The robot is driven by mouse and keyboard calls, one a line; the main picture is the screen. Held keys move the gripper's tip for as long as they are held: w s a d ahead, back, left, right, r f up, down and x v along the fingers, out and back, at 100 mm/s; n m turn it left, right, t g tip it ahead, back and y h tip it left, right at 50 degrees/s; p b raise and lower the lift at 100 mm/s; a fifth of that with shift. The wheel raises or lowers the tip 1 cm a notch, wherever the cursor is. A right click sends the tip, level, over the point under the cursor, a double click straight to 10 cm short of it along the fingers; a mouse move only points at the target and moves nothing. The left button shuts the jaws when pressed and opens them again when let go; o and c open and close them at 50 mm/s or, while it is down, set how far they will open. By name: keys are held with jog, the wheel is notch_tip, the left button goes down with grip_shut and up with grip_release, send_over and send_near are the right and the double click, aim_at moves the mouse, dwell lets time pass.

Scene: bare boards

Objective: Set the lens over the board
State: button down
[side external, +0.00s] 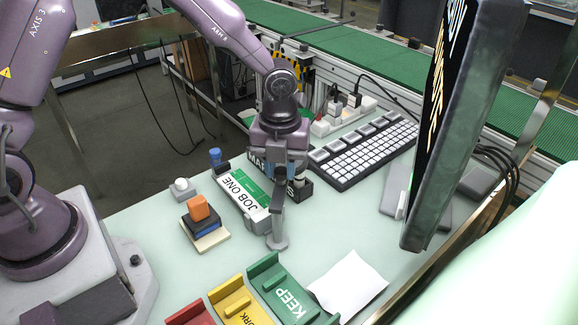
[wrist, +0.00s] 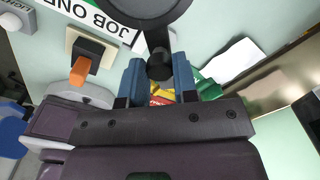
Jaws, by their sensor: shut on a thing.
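My gripper (side external: 283,172) is shut on a grey stem with a round end, which I take for the lens (side external: 278,241). The stem hangs down from the blue fingers, and the round end is low near the table; I cannot tell if it touches. In the wrist view the dark stem and disc of the lens (wrist: 150,6) run up from between the fingers (wrist: 158,78), the disc cut by the top edge. A white JOB ONE holder (side external: 263,221) with a green panel (side external: 232,178), perhaps the board, lies just left of the lens.
A stack with an orange block (side external: 198,207) and a white knob on a grey box (side external: 182,186) stand left. Red, yellow (side external: 240,303) and green KEEP trays (side external: 284,291) and white paper (side external: 348,287) lie in front. A keyboard (side external: 364,148) and monitor (side external: 440,200) are right.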

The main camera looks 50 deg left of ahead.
jog(key=shift+s+a+n, duration=0.25)
jog(key=shift+s+n, duration=0.45)
jog(key=shift+n, duration=0.85)
jog(key=shift+s+a+n, duration=0.3)
jog(key=shift+s+n, duration=0.35)
jog(key=shift+n, duration=0.95)
jog(key=shift+s+a+n, duration=0.25)
jog(key=shift+s+n, duration=0.45)
jog(key=shift+n, duration=0.85)
jog(key=shift+s, duration=0.1)
jog(key=c, duration=0.9)
grip_release()
notch_tip(320, 180, up, 13)
jog(key=shift+n, duration=0.3)
